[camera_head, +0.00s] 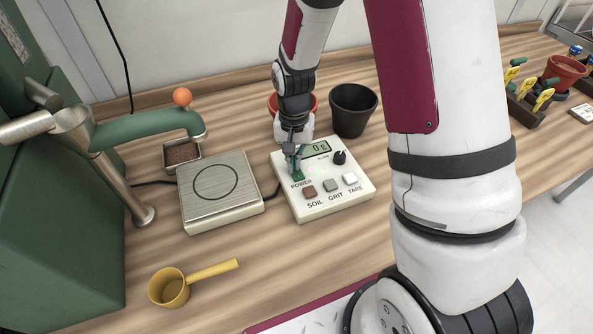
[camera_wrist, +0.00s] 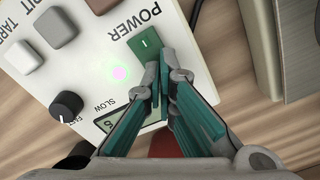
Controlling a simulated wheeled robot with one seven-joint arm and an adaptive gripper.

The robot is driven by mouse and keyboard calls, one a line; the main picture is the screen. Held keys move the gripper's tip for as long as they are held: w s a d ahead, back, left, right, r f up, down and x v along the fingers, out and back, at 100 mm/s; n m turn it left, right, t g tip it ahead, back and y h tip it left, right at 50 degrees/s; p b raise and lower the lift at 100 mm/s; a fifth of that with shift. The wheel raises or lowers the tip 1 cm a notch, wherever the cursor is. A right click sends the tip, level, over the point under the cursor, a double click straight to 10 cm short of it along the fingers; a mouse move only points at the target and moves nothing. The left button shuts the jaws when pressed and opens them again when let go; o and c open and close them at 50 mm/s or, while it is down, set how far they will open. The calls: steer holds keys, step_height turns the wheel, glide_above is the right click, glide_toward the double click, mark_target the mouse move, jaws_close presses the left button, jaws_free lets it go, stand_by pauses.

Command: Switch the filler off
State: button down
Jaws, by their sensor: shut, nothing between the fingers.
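The filler's white control box (camera_head: 335,207) stands on the bench and carries a green POWER rocker, brown SOIL, grey GRIT and white TARE buttons, a black knob (camera_head: 339,157) and a display (camera_head: 317,149) reading about 0 g. In the wrist view the green POWER switch (camera_wrist: 146,43) shows a white "I" mark, and a small pinkish light (camera_wrist: 119,73) glows beside it. My gripper (camera_head: 292,170) is shut and empty, with its fingertips right at the POWER switch. In the wrist view the tips (camera_wrist: 158,66) overlap the switch's near end; I cannot tell whether they touch it.
A scale with a bare metal plate (camera_head: 228,205) stands left of the box, under the green filler arm (camera_head: 150,128). A yellow scoop (camera_head: 170,288) lies in front. A dark pot (camera_head: 353,109) and a partly hidden terracotta pot (camera_head: 272,104) stand behind the box.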

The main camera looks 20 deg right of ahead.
steer(key=shift+r+p, duration=2.1)
steer(key=shift+r, duration=1.3)
steer(key=shift+r, duration=0.1)
step_height(320, 180, up, 9)
steer(key=n+t, duration=0.1)
glide_above(299, 176)
steer(key=s+r+n+t, duration=0.2)
steer(key=s+r+n, duration=0.1)
steer(key=s+r, duration=0.9)
steer(key=s+r+n+t, duration=0.1)
steer(key=s+r+n, duration=0.1)
steer(key=s, duration=0.8)
steer(key=shift+s+d+r, duration=0.15)
steer(key=shift+r, duration=0.55)
